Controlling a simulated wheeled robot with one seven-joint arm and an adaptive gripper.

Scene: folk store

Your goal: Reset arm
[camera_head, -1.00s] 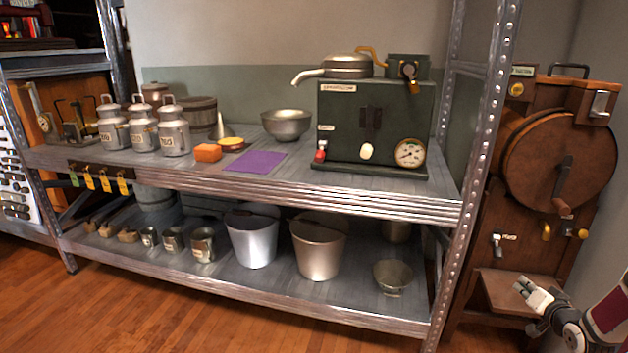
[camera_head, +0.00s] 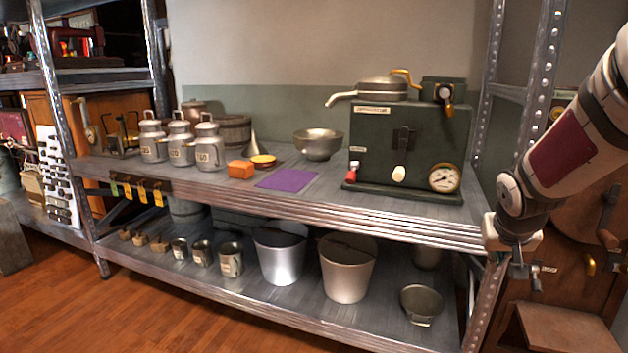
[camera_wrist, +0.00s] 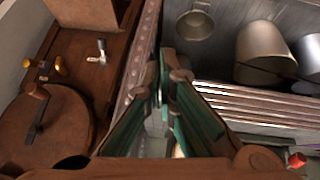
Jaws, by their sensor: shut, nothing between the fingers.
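My gripper (camera_head: 520,268) hangs at the right in the head view, pointing down in front of the shelf's right post (camera_head: 487,300). Its fingers are closed together and empty. In the wrist view the gripper's fingers (camera_wrist: 172,75) show at the centre, with green inner pads. My arm comes in from the upper right of the head view and partly hides the wooden machine behind it.
The metal shelf (camera_head: 400,225) holds a green boxy machine (camera_head: 390,140), milk cans (camera_head: 208,150), a bowl (camera_head: 318,143) and a purple cloth (camera_head: 288,180). Buckets (camera_head: 347,270) stand below. The wooden machine (camera_head: 575,280) is at the right. The floor (camera_head: 170,325) in front is clear.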

